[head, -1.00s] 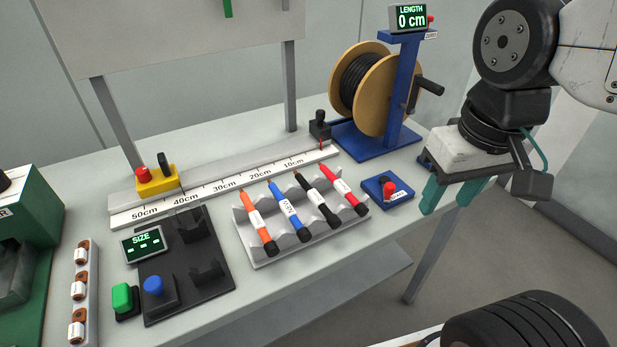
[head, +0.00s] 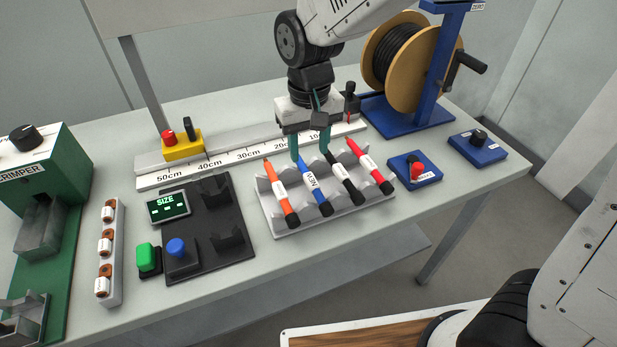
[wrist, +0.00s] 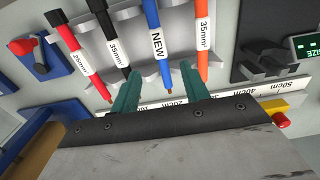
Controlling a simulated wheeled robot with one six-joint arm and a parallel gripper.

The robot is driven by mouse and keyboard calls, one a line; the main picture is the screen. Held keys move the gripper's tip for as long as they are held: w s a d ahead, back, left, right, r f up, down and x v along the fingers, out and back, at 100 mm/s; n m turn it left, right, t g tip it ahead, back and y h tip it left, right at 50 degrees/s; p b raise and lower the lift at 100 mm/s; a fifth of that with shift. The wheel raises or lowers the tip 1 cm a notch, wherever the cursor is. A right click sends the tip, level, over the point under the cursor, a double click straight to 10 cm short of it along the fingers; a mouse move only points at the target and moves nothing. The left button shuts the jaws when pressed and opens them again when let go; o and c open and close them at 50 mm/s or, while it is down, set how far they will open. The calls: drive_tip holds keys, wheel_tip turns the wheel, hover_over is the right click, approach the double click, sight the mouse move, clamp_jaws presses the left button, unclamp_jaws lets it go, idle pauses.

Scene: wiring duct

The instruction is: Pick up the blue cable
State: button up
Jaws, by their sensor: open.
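The blue cable (head: 316,189) lies in a grey notched rack (head: 279,228), between an orange cable (head: 280,189) and a black cable (head: 344,179). It has a white label reading NEW and a black end toward the front. My gripper (head: 310,156) is open and empty above the far end of the rack. In the wrist view, the blue cable (wrist: 164,68) runs down to a tip between the two green fingers (wrist: 160,95), apart from them as far as I can tell. Part of its far end is hidden by the fingers in the head view.
A red cable (head: 370,166) lies at the rack's right. Behind stand a ruler (head: 228,163), a yellow block with a red button (head: 182,147) and a cable reel (head: 396,65). A black fixture (head: 204,255) with a size display is left; blue switch boxes are right.

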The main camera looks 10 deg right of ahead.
sight(309, 175)
wheel_tip(309, 175, down, 7)
drive_tip(key=shift+r, duration=0.1)
clamp_jaws()
idle(0.3)
